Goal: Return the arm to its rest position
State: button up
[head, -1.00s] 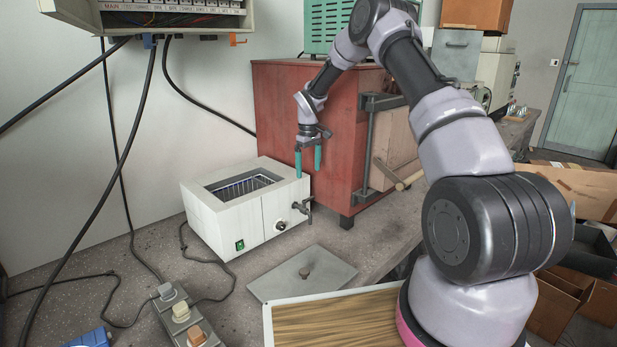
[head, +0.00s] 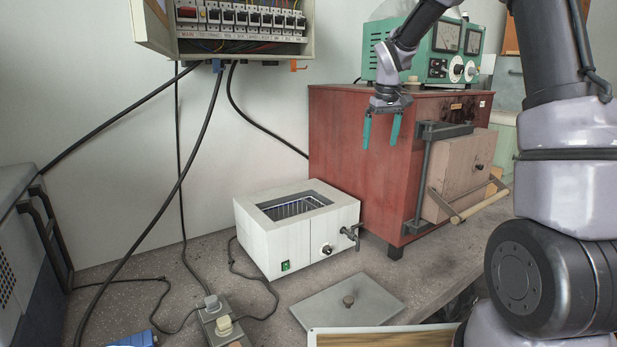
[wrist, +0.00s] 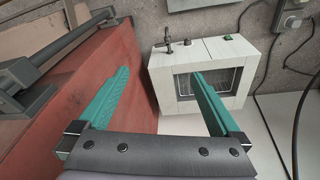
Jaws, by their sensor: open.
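My gripper (head: 381,131) is open and empty, with two teal fingers pointing down. In the head view it is in front of the left part of the red cabinet (head: 345,140), up and to the right of the white bath (head: 290,240). In the wrist view my gripper (wrist: 160,95) has its fingers spread wide with nothing between them. There the white bath (wrist: 222,52) lies beyond the fingertips and the red cabinet (wrist: 110,110) is close to the left finger. My arm rises at the right of the head view.
A green meter unit (head: 440,62) stands on the red cabinet. The cabinet's door has a handle bar (head: 480,207) sticking out. A grey lid (head: 345,312) lies flat on the bench. A breaker box (head: 240,30) with hanging cables is on the wall. A power strip (head: 222,325) lies in front.

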jog(key=s+d+r+m+t, duration=0.1)
jog(key=s+r+m, duration=0.1)
jog(key=s+r, duration=0.5)
jog(key=s+d+r+m+t, duration=0.15)
jog(key=s+r, duration=0.25)
jog(key=s, duration=0.6)
jog(key=s+d+m+t+y, duration=0.1)
jog(key=s+m, duration=0.3)
jog(key=s, duration=1.1)
jog(key=shift+r+t+y, duration=0.35)
jog(key=shift+t+y, duration=0.05)
jog(key=shift+t, duration=0.35)
